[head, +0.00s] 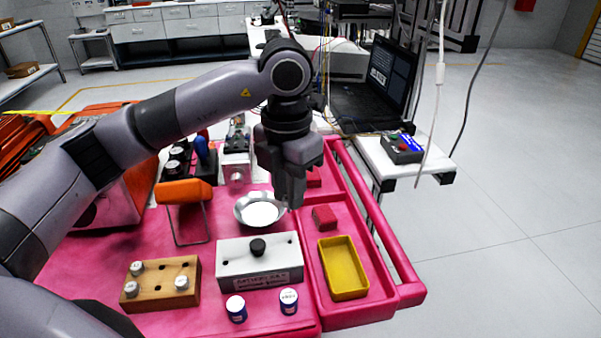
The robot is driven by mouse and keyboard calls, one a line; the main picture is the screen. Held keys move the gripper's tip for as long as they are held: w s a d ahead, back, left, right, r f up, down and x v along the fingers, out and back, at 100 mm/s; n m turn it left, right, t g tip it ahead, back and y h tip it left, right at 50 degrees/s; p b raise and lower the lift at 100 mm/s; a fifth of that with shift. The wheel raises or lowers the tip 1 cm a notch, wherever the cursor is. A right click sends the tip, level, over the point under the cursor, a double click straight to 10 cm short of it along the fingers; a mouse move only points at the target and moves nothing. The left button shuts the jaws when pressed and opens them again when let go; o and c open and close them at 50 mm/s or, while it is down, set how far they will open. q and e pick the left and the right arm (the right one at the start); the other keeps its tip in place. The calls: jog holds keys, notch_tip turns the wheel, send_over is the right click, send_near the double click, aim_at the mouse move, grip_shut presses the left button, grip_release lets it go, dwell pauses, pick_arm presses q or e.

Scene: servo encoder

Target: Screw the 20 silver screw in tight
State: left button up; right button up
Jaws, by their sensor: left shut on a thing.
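My left gripper (291,200) points down over the pink bench, just right of a round silver dish (243,219) with a white inside. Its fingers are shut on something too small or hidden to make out. In front of it stands a white block (235,268) with a black knob on top, small dark holes beside the knob and a printed label on its front. I cannot make out a silver screw for certain. My right gripper is not in view.
A wooden block (160,290) with white-topped pegs stands front left. Two blue-and-white jars (236,308) (288,301) stand at the front. A yellow tray (343,268) and a red block (324,217) lie right, inside the pink rim. An orange stand (186,192) stands left of the dish.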

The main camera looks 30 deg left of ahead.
pick_arm(q)
jog(key=shift+f, duration=0.1)
jog(key=shift+s+f+b, duration=0.15)
jog(key=shift+f+b, duration=0.2)
jog(key=shift+b, duration=0.05)
jog(key=shift+f+b, duration=1.55)
jog(key=shift+f, duration=0.8)
jog(key=shift+f+b, duration=0.4)
jog(key=shift+f, duration=0.2)
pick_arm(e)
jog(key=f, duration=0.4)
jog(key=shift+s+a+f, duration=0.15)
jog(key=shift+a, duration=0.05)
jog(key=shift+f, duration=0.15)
pick_arm(q)
jog(key=shift+f+b, duration=0.9)
jog(key=shift+f, duration=0.05)
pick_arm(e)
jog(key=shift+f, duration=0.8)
pick_arm(q)
grip_shut()
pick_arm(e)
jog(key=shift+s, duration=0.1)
